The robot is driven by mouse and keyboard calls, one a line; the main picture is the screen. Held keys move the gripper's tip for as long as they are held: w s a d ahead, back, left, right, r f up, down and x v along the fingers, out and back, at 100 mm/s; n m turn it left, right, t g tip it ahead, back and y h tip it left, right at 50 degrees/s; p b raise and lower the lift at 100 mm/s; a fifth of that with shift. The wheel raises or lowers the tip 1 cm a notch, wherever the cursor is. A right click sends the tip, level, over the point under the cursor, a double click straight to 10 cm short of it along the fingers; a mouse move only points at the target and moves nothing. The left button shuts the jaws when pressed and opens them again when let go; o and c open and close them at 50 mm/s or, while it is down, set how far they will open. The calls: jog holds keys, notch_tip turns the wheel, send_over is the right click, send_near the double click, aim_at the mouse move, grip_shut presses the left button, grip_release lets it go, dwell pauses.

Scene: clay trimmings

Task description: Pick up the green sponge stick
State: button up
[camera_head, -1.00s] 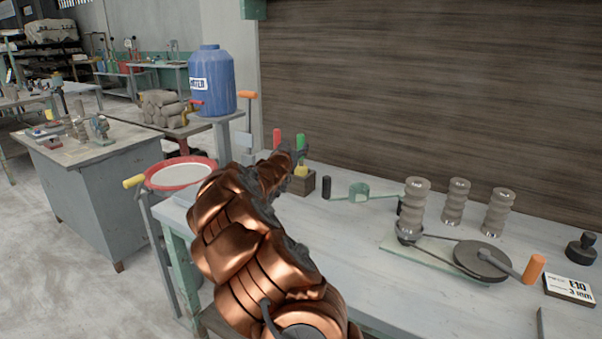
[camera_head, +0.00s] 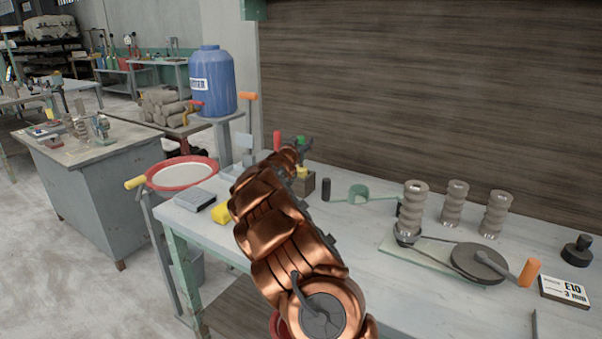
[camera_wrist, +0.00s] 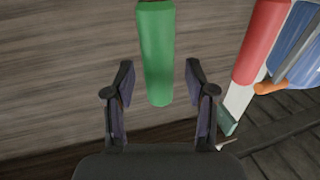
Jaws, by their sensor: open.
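The green sponge stick (camera_wrist: 156,55) stands upright in the wrist view, in the gap between the two fingers of my gripper (camera_wrist: 160,80). The fingers are open on either side of it and do not appear to touch it. In the head view my gripper (camera_head: 303,147) is at the far end of my arm, at the back left of the workbench, in front of the green stick's handle, which is mostly hidden. Below it is a dark wooden holder (camera_head: 309,186), partly covered by my arm.
A red-handled tool (camera_wrist: 263,40) stands right of the green stick in the wrist view, near a blue barrel (camera_head: 209,82).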

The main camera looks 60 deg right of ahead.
grip_shut()
dwell(0.5)
jog(key=shift+r, duration=0.1)
